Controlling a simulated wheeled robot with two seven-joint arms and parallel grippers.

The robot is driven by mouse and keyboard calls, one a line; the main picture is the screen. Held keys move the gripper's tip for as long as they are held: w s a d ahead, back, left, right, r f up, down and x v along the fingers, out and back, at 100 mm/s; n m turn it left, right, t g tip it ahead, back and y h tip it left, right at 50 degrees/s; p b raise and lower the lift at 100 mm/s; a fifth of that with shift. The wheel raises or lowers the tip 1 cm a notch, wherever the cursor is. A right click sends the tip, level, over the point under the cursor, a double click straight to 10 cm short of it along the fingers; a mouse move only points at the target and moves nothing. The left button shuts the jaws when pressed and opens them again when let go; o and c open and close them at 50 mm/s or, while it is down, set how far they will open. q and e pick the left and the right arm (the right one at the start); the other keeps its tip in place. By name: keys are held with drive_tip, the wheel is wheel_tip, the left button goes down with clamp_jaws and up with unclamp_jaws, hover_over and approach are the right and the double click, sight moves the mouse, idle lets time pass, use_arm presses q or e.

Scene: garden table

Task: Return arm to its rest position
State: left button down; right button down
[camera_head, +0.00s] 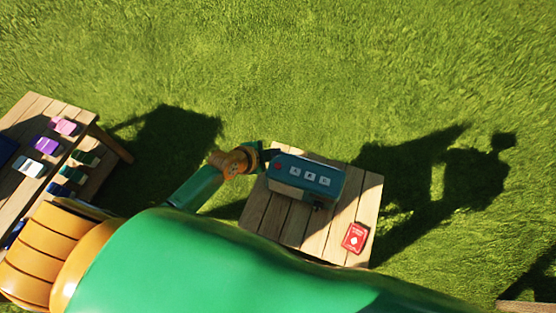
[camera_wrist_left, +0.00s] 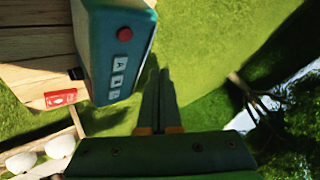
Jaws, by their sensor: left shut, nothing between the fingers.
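My left arm, green with orange joints, crosses the head view from the lower left. My left gripper (camera_head: 265,156) is beside the left end of a teal and grey box (camera_head: 307,178) on the small wooden table (camera_head: 286,220). In the left wrist view the gripper (camera_wrist_left: 160,80) has its two dark fingers together with nothing between them. The box (camera_wrist_left: 112,55) stands just left of the fingers, apart from them in the picture. Its teal face carries a red round button and several lettered light tiles. My right gripper is not in view.
A red card (camera_head: 355,238) lies at the small table's front right. A second wooden table (camera_head: 32,115) at the left holds several coloured items, including a pink one (camera_head: 65,126) and a purple one (camera_head: 46,146). Open grass lies behind and right of the small table.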

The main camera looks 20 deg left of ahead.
use_arm(q)
drive_tip(key=shift+f, duration=0.1)
drive_tip(key=s+a+r+n+g+y, duration=0.25)
drive_tip(key=s+n, duration=0.35)
drive_tip(key=s, duration=0.3)
drive_tip(key=s+a+r+n+g+y, duration=0.1)
drive_tip(key=s+r+n+g, duration=0.1)
drive_tip(key=s+r+n, duration=0.5)
drive_tip(key=s+f+m+g, duration=0.1)
drive_tip(key=s+f, duration=0.2)
drive_tip(key=f, duration=0.8)
drive_tip(key=s+f+g, duration=0.1)
drive_tip(key=s+f, duration=0.2)
drive_tip(key=f, duration=0.8)
drive_tip(key=s+a+f, duration=0.2)
drive_tip(key=s+f, duration=0.6)
drive_tip(key=s, duration=0.3)
drive_tip(key=shift+a+f+g, duration=0.15)
drive_tip(key=shift+g, duration=0.2)
drive_tip(key=shift+y, duration=0.25)
